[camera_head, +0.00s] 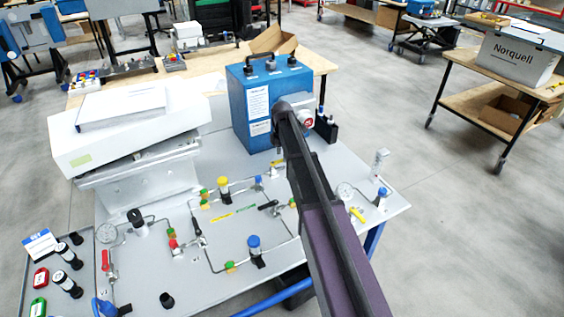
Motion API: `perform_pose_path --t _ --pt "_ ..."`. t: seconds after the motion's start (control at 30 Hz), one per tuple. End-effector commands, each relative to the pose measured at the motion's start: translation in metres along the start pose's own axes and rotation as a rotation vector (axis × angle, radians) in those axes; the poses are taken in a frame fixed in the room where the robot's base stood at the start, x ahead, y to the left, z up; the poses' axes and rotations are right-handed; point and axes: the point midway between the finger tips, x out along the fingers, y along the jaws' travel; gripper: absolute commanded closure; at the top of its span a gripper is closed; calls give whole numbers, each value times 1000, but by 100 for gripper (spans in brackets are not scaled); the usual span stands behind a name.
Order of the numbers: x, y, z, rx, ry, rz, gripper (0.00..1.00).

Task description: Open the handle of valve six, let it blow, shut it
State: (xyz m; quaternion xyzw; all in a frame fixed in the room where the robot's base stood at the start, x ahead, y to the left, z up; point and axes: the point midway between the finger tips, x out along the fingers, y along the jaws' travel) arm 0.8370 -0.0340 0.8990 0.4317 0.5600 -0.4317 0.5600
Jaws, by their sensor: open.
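Which valve is number six cannot be told, as no number is legible. On the grey panel (190,285) several valve handles show: a yellow handle (357,214) at the right beside a gauge, a black handle (268,205) near the middle, a yellow handle (278,163) below the blue box, and a red handle (105,260) at the left. My dark and purple arm reaches from the bottom right up to the front of the blue box and covers part of the panel. The jaws of my gripper cannot be made out; they seem hidden by the arm.
A blue box (258,90) with white labels stands at the panel's back. A white case (125,135) sits on a stand at the left. Tubing, a round gauge (106,233) and a blue-topped fitting (254,245) rise from the panel. A table with a Norquell box (515,62) stands apart at the right.

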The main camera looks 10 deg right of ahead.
Motion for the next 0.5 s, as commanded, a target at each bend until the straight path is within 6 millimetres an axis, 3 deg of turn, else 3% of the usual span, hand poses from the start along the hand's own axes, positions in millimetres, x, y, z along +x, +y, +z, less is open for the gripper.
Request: perform_pose_path --t 0.2,0.5 --pt "12 0 0 0 0 0 43" --pt "14 0 0 0 0 0 43"
